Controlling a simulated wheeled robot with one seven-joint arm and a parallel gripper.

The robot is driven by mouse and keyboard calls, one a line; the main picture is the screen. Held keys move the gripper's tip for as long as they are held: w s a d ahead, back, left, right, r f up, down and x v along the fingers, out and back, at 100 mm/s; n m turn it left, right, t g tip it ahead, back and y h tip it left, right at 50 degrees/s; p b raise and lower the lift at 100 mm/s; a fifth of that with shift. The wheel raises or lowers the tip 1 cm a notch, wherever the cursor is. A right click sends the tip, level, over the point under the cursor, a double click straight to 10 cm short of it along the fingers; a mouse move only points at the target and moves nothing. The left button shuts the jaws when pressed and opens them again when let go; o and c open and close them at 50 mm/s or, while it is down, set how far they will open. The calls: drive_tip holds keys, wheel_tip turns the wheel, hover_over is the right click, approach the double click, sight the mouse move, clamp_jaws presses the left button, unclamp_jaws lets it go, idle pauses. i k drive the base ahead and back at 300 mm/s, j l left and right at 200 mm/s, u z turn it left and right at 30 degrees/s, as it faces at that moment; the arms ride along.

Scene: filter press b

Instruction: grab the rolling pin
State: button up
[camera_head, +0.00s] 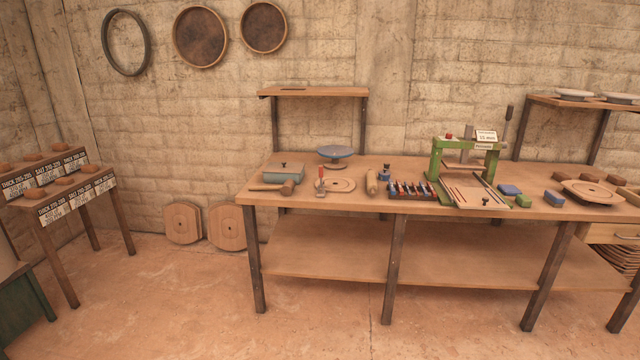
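What looks like the rolling pin (372,183) is a short, light wooden cylinder on the long wooden workbench (330,199). It points roughly away from me, near the middle of the bench's left half. A round wooden board (342,185) lies just to its left, and a rack of small coloured tools (410,191) stands to its right. A small dark blue object (385,173) stands behind it on the right. The pin appears uncovered. My gripper is not in view.
A green press (437,160) stands right. A stepped stand (64,195) is at far left. The floor (190,300) before the bench is clear.

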sight(372, 189)
drive_tip(key=i, duration=1.9)
drive_tip(key=i+z, duration=0.1)
drive_tip(key=i, duration=0.45)
drive_tip(key=i+j+z, duration=0.1)
drive_tip(key=i, duration=0.45)
drive_tip(key=i+j+z, duration=0.1)
drive_tip(key=i, duration=0.45)
